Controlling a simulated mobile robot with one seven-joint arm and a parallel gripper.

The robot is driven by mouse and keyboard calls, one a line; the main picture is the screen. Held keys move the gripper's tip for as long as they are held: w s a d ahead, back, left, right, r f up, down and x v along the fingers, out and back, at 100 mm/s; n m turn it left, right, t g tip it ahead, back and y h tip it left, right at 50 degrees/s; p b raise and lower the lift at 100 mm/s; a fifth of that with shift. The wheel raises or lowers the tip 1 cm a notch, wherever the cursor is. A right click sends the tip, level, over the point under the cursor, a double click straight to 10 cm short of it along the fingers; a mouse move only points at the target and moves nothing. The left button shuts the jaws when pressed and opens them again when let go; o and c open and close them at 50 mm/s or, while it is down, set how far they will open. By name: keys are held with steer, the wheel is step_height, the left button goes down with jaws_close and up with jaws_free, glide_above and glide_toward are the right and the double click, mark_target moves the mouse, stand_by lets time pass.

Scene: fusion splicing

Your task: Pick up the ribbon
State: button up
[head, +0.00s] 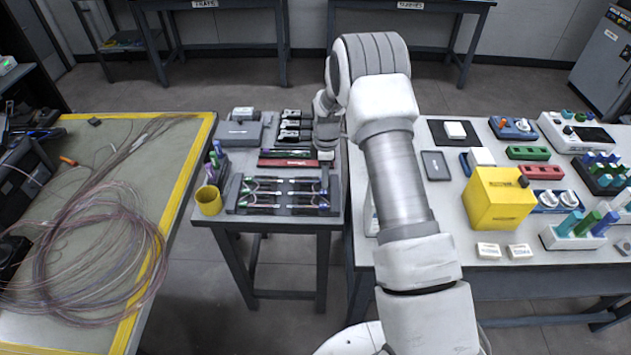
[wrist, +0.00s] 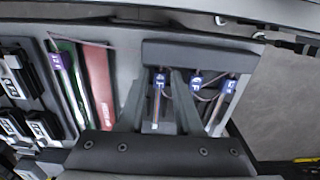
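Several thin strips with blue-and-white tags lie side by side in a dark grey tray (head: 240,207), whose end bar (wrist: 210,54) shows in the wrist view. One tagged strip (wrist: 155,105), likely a ribbon, lies between the two fingers of my gripper (wrist: 158,78). The fingers stand apart on either side of it, and I see no clear contact. Other tagged strips (wrist: 196,82) lie just right of the fingers.
A red bar (wrist: 98,85) and a green strip lie left of the fingers, with black devices (head: 290,130) beyond. A yellow cup (head: 208,200) stands at the small table's left corner. Coiled fibre (head: 80,240) covers the left table. A yellow box (head: 497,198) stands on the right table.

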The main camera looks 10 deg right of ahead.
jaws_close()
steer(key=shift+r, duration=0.1)
steer(key=shift+r, duration=0.55)
step_height(320, 180, up, 3)
steer(key=shift+f, duration=0.1)
steer(key=s+d+r, duration=0.6)
steer(key=d+r, duration=0.1)
steer(key=d, duration=0.3)
